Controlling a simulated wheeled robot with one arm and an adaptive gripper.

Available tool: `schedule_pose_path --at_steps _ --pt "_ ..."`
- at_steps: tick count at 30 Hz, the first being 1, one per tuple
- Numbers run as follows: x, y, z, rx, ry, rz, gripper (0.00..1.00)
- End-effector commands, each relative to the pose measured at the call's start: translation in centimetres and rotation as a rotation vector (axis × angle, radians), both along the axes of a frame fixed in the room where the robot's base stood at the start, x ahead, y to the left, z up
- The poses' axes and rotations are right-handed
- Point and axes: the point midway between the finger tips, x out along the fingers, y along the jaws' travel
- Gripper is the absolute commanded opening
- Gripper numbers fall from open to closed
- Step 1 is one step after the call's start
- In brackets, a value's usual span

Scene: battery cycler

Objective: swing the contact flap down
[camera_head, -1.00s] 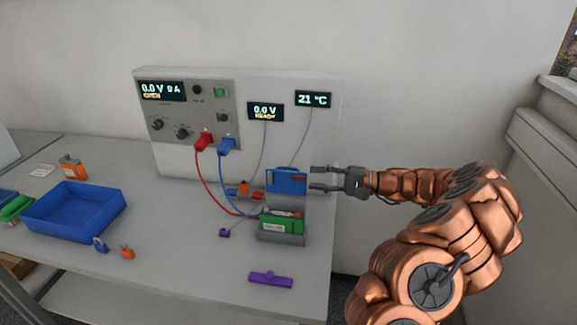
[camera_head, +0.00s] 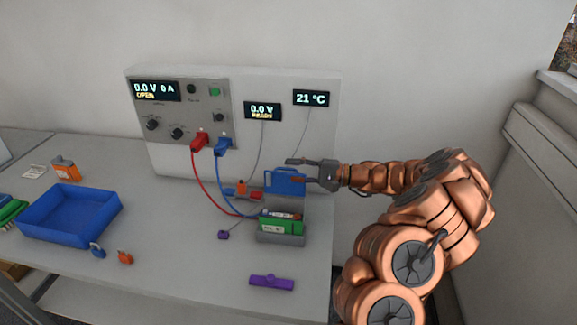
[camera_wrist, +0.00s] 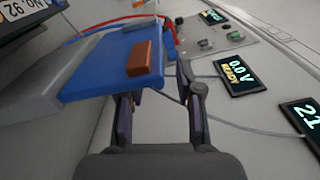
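The contact flap (camera_head: 277,183) is a blue plate standing raised behind the green battery (camera_head: 283,224), which sits in a grey holder (camera_head: 281,238). The flap also shows in the wrist view (camera_wrist: 105,67), with an orange-brown block (camera_wrist: 140,57) on its face. My gripper (camera_head: 291,172) comes in from the right, its two fingers spread at the flap's upper right part. In the wrist view the flap's edge crosses in front of the left finger and lies close to the right finger. I cannot tell whether either finger touches it.
The cycler panel (camera_head: 188,112) stands behind, with red and blue cables running down to the holder area. A blue tray (camera_head: 68,232) is at the left. A purple piece (camera_head: 271,282) lies at the front.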

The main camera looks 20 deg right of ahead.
Motion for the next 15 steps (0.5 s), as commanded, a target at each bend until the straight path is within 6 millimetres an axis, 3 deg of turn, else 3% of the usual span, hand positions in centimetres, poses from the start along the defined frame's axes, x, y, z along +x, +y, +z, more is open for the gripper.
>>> schedule_pose_path --at_steps 4,14,15 --pt "0.63 1.02 0.12 0.000 0.000 0.002 0.35" --pt "0.83 1.33 -0.05 0.000 0.000 0.002 0.35" --pt "0.83 1.33 -0.05 0.000 0.000 0.002 0.31"
